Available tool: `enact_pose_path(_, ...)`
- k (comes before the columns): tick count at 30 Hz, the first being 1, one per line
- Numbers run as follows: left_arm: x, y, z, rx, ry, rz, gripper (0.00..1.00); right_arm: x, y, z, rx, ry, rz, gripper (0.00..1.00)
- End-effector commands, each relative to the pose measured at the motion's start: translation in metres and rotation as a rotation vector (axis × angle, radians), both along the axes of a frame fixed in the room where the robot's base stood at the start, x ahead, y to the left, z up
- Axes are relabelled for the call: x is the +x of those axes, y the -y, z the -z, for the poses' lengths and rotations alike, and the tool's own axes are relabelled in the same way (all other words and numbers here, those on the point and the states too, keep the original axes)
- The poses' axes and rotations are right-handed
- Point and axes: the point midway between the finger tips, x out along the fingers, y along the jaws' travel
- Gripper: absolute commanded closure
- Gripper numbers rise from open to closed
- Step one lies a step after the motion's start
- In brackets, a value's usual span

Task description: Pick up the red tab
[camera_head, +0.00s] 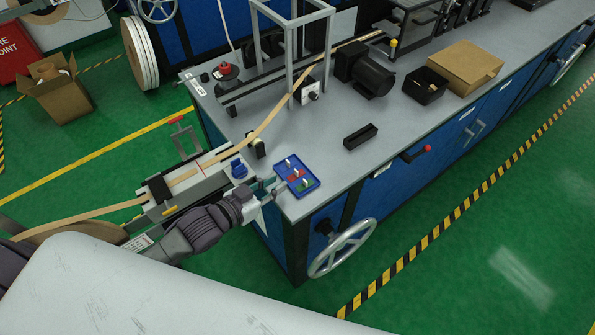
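A small blue tray (315,189) lies on the near left corner of the grey bench top. In it is the red tab (295,175), in the middle of a short row of small coloured pieces with white parts. A green piece (303,185) lies on its near side. My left gripper (281,187) reaches in from the left, with its fingertips at the tray's left edge, beside the red tab. Its fingers look apart, with nothing seen between them. My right gripper is not in view.
A tan tape strip (262,130) runs across the bench past a metal frame (290,60). A black block (360,136), a motor (364,73), a black bin (425,86) and a cardboard box (465,67) stand farther right. A handwheel (343,248) sticks out below the front edge.

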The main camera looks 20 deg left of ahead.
Motion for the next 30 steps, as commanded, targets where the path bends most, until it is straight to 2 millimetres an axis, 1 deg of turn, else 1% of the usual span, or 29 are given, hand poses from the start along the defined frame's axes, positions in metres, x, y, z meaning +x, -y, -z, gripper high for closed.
enact_pose_path(1, 0.007, 0.003, 0.001, -0.001, 0.001, -0.001, 0.77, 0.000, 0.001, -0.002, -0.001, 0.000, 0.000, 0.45)
enact_pose_path(3, 0.014, 0.006, 0.004, 0.000, 0.000, -0.001, 0.77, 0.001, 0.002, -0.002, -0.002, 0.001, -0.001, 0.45)
enact_pose_path(8, 0.021, 0.011, 0.006, 0.000, 0.000, -0.001, 0.77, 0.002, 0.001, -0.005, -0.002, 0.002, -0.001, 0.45)
enact_pose_path(14, 0.047, 0.025, 0.010, 0.001, 0.001, -0.001, 0.77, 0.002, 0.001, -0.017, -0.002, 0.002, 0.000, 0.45)
enact_pose_path(17, 0.057, 0.030, 0.016, 0.000, 0.000, -0.001, 0.77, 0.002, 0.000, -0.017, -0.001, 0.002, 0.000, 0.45)
enact_pose_path(21, 0.062, 0.033, 0.019, 0.001, 0.000, 0.000, 0.77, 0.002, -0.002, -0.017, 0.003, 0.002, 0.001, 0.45)
enact_pose_path(26, 0.062, 0.033, 0.020, 0.001, -0.002, 0.000, 0.77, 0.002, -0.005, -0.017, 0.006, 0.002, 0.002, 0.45)
enact_pose_path(30, 0.062, 0.033, 0.020, 0.002, -0.001, 0.000, 0.94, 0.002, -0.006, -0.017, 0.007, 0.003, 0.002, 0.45)
